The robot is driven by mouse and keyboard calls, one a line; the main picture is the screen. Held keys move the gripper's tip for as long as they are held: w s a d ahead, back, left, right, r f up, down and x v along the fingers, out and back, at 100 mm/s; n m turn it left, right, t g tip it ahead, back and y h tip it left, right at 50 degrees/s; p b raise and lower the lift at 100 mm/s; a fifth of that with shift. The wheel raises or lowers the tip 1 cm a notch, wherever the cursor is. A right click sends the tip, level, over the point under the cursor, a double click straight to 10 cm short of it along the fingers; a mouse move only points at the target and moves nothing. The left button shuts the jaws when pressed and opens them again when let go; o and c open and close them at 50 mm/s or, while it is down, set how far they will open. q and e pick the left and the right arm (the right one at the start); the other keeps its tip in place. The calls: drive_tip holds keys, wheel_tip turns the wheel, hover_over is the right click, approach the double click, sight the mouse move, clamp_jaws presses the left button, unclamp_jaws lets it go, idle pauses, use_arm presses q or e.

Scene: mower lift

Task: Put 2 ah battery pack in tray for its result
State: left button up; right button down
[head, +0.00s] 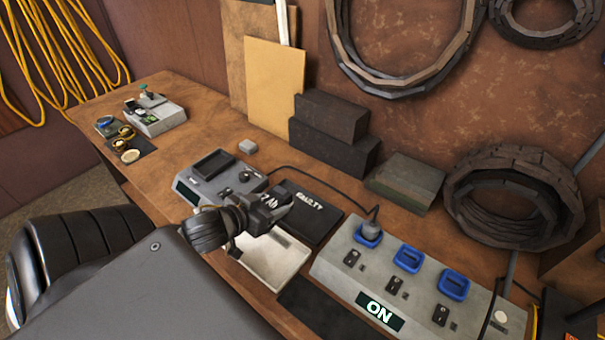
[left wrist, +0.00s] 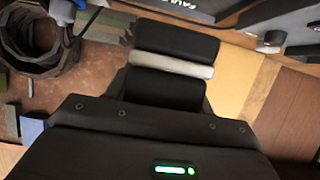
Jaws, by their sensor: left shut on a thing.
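My left gripper (head: 240,219) is shut on a dark battery pack (head: 268,208), whose pale label ends in "Ah"; the first character is hard to read. The pack appears over the back of a pale tray (head: 272,262), and I cannot tell its height above it. The gripper and pack hide part of that tray and any marking there. A black tray marked FAULTY (head: 318,222) lies just behind and right of the pack. A grey tester (head: 213,170) with a dark empty-looking bay stands behind the gripper. My right gripper is not in view.
A grey power strip (head: 405,285) with blue sockets and a lit ON display stands at the right, with a cable to the tester. A charger-like box (head: 158,115) and small items lie at the far left. Dark blocks (head: 330,130) line the wall. Bench left of the tester is clear.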

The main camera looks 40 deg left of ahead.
use_arm(q)
drive_tip(key=b+x, duration=0.5)
drive_tip(key=shift+d+f, duration=0.15)
drive_tip(key=shift+f, duration=0.1)
drive_tip(key=b+x, duration=0.1)
drive_tip(key=x, duration=0.2)
drive_tip(key=f+b+x, duration=0.1)
drive_tip(key=x, duration=0.2)
drive_tip(key=b+x, duration=0.2)
drive_tip(key=x, duration=0.1)
drive_tip(key=shift+s+d+f, duration=0.25)
drive_tip(key=shift+s+d, duration=0.05)
drive_tip(key=shift+d, duration=0.05)
drive_tip(key=shift+w+f, duration=0.3)
drive_tip(key=shift+w, duration=0.1)
drive_tip(key=f+b, duration=0.2)
drive_tip(key=f, duration=0.1)
drive_tip(key=shift+w, duration=0.35)
drive_tip(key=shift+f, duration=0.5)
drive_tip(key=shift+f, duration=0.1)
drive_tip(key=o, duration=1.4)
